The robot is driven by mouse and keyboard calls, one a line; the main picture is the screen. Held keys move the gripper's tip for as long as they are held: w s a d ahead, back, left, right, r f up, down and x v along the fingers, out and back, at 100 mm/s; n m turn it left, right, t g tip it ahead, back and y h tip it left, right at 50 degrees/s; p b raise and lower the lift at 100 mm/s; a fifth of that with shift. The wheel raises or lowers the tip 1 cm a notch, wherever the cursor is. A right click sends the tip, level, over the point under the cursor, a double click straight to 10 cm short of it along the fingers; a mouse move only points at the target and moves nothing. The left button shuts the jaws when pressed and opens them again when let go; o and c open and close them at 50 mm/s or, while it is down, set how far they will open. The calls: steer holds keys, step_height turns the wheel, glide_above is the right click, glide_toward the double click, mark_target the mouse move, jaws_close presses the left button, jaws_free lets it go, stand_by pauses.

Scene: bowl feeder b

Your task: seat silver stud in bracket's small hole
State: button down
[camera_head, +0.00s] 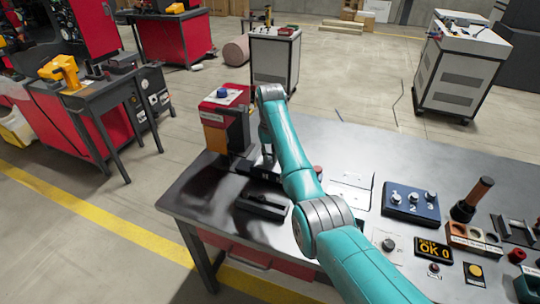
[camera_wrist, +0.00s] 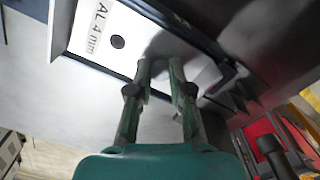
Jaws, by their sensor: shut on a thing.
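My gripper (camera_wrist: 160,66) has its two fingers beside a pale plate (camera_wrist: 88,30) marked "AL 4 mm" in the wrist view. The plate has one dark round hole (camera_wrist: 117,42), left of the fingertips. I cannot tell whether this plate is the bracket. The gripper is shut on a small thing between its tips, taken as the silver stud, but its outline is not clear. Whether the tips touch the plate cannot be told. In the head view my teal arm reaches over the table toward the red machine, and the fingertips are hard to make out.
A red and black machine (camera_head: 225,118) stands at the table's far left corner. A dark block (camera_head: 262,205) lies nearer the front edge.

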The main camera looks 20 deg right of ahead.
steer(key=shift+f, duration=0.25)
steer(key=c, duration=1)
jaws_free()
steer(key=shift+r, duration=0.1)
steer(key=shift+r, duration=3.65)
